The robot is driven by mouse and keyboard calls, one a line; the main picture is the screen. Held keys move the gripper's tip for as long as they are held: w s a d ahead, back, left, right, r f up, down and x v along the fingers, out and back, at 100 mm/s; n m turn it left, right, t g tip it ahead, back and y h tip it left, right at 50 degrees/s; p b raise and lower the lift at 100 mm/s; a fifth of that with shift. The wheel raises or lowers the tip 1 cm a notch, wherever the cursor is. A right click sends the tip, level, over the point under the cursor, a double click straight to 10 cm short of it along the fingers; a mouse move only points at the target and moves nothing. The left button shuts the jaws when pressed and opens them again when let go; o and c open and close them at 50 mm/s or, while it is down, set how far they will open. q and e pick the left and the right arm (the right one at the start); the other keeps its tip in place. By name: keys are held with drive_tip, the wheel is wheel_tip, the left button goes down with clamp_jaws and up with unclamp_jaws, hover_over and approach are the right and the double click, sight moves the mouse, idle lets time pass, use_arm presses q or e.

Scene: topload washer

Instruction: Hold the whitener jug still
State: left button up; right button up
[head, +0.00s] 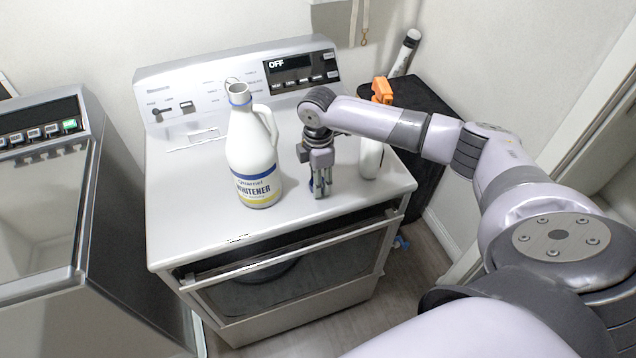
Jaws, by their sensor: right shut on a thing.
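The whitener jug (254,158) stands upright on top of the white machine. It is a white bottle with a side handle and a blue, white and yellow label. Its mouth looks open, with no cap on it. My right gripper (320,190) points down just right of the jug, apart from it. It is shut on a small blue thing, perhaps a cap, mostly hidden by the fingers. My left gripper is out of view.
The machine top (203,215) is clear left of the jug. A spray bottle with an orange head (381,90) stands behind my right arm. A control panel (220,85) rises at the back. Another machine (45,190) stands at the left.

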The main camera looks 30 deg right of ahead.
drive_tip(key=shift+r, duration=0.15)
wheel_tip(320, 180, up, 20)
drive_tip(key=b, duration=0.3)
idle(0.4)
